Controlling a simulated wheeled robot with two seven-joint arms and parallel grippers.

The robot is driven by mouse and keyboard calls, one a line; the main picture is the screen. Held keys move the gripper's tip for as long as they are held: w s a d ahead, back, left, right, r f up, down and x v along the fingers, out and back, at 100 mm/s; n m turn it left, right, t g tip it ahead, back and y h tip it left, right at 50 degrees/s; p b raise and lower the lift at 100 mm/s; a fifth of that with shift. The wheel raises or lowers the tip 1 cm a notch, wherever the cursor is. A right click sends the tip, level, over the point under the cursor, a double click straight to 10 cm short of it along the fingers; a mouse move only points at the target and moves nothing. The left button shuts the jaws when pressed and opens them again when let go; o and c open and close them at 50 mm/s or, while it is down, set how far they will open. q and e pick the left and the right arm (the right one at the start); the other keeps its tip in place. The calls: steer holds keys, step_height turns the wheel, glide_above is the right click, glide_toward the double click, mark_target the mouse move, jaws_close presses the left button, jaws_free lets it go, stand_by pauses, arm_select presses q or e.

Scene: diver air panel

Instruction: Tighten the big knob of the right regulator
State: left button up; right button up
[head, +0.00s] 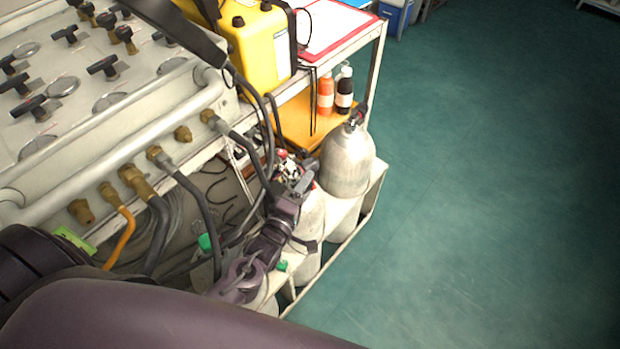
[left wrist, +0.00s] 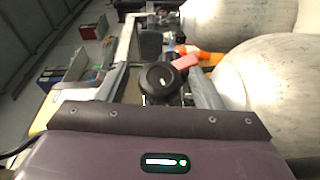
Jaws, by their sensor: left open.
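A round black knob (left wrist: 160,78) faces my left wrist camera. My left gripper (left wrist: 158,88) is open, with one grey finger on each side of the knob and a visible gap on both sides. I cannot tell how deep the knob sits between the fingers. In the head view my left gripper (head: 297,183) is at the cylinders below the panel's right end. A regulator with red and metal parts (head: 287,165) shows just beyond it, and its knob is hidden there. My right gripper is not in view.
A silver cylinder (head: 346,163) with a black valve stands right beside my left gripper. Hoses (head: 205,205) hang from the panel (head: 150,90) at the left. The green floor (head: 480,190) at the right is clear.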

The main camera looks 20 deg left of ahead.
arm_select(q)
steer(key=shift+w+d, duration=0.15)
steer(key=shift+w, duration=1.25)
steer(key=c, duration=1)
steer(key=shift+o, duration=0.2)
steer(key=shift+p, duration=0.3)
steer(key=m+g+p, duration=0.1)
steer(key=g+p, duration=0.1)
steer(key=p, duration=0.4)
steer(key=shift+g+y, duration=0.3)
steer(key=shift+g, duration=0.1)
steer(key=shift+f+p, duration=0.25)
steer(key=shift+p, duration=0.2)
steer(key=shift+f+g, duration=0.1)
steer(key=shift+g, duration=0.2)
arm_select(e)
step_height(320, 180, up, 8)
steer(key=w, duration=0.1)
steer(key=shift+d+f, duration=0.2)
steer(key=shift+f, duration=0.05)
